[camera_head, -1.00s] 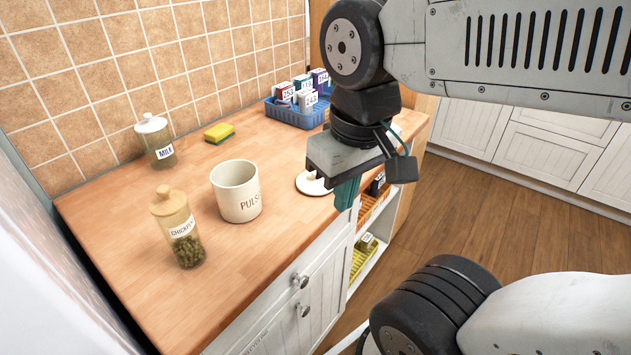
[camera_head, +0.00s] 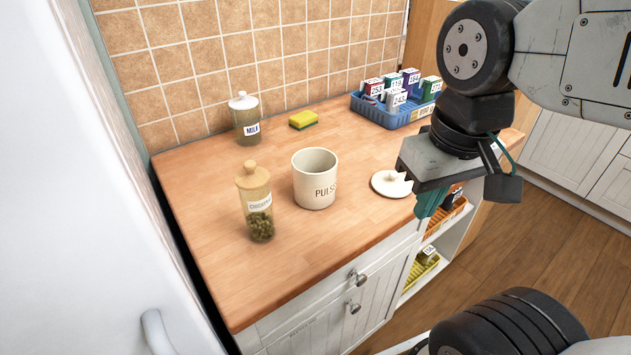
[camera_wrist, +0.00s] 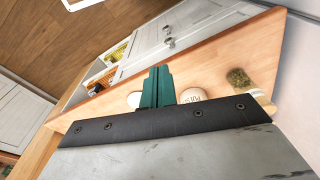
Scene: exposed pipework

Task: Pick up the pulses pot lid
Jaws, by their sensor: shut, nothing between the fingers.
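The pulses pot lid (camera_head: 391,183) is a round white disc with a small knob, lying flat on the wooden worktop. Its right edge is close to my gripper's outline in the head view. The open cream pulses pot (camera_head: 315,180) stands upright to the left of the lid. My gripper (camera_head: 430,204) has green fingers pointing down, shut and empty, to the right of the lid near the worktop's front edge. In the wrist view, the shut fingers (camera_wrist: 157,88) hide part of the scene, with the lid (camera_wrist: 134,99) partly showing on their left and the pot (camera_wrist: 192,95) on their right.
A yellow-green sponge (camera_head: 303,120) lies behind the pot. A blue basket (camera_head: 388,115) of labelled boxes stands at the back right. Open shelves with baskets (camera_head: 421,268) are below.

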